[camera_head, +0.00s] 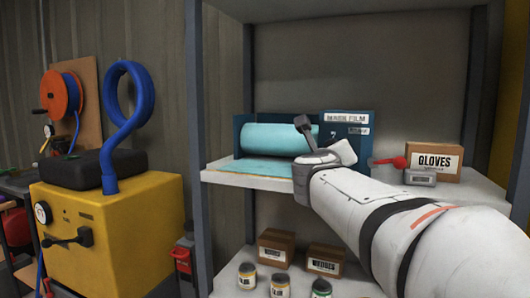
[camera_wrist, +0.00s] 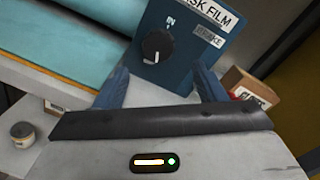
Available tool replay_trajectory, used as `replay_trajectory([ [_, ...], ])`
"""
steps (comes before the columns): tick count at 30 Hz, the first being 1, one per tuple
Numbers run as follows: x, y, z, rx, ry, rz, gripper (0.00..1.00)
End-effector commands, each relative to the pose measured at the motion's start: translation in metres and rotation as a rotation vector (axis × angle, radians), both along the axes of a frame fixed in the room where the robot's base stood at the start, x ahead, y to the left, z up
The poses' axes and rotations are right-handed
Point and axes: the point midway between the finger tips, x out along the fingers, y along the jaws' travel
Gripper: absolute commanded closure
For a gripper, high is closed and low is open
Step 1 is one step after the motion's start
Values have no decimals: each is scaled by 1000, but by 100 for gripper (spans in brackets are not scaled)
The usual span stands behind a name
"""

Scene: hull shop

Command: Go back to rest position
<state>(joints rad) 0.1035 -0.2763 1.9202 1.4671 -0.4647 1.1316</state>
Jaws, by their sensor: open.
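My white arm reaches from the lower right toward the shelf in the head view. My gripper (camera_head: 304,126) is in front of the mask film dispenser, near its blue end panel (camera_head: 346,122). In the wrist view, the two blue fingers of my gripper (camera_wrist: 161,86) stand apart with nothing between them. Beyond them is the panel, with a black dial (camera_wrist: 157,46) and a BRAKE label. I cannot tell whether a finger touches the panel. The teal film roll (camera_head: 272,137) lies left of the panel, with a film sheet (camera_head: 248,167) spread at the shelf front.
A GLOVES box (camera_head: 434,160) and a red-handled item (camera_head: 390,161) sit right on the same shelf (camera_head: 228,179). Lower are WEDGES boxes (camera_head: 325,260) and several jars (camera_head: 279,285). A grey upright (camera_head: 197,130) and yellow machine (camera_head: 110,235) stand left.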

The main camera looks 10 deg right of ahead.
Motion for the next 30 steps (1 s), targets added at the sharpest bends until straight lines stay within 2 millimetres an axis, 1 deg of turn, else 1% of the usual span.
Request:
replay_trajectory([
  [10, -1, 4, 0, -1, 2, 3, 36],
  [14, 1, 12, 9, -57, 33, 43, 36],
  [17, 5, 31, 24, -194, 110, 141, 36],
  [18, 6, 42, 31, -273, 153, 196, 36],
  [20, 8, 62, 36, -405, 228, 291, 36],
  [21, 7, 75, 37, -501, 282, 359, 36],
  [23, 3, 95, 36, -643, 361, 463, 36],
  [24, 0, 107, 33, -736, 414, 534, 36],
  [26, -9, 124, 28, -870, 490, 640, 36],
  [27, -16, 134, 23, -960, 543, 713, 36],
  [29, -29, 148, 14, -1097, 618, 826, 36],
  [30, -39, 155, 8, -1186, 667, 903, 36],
])
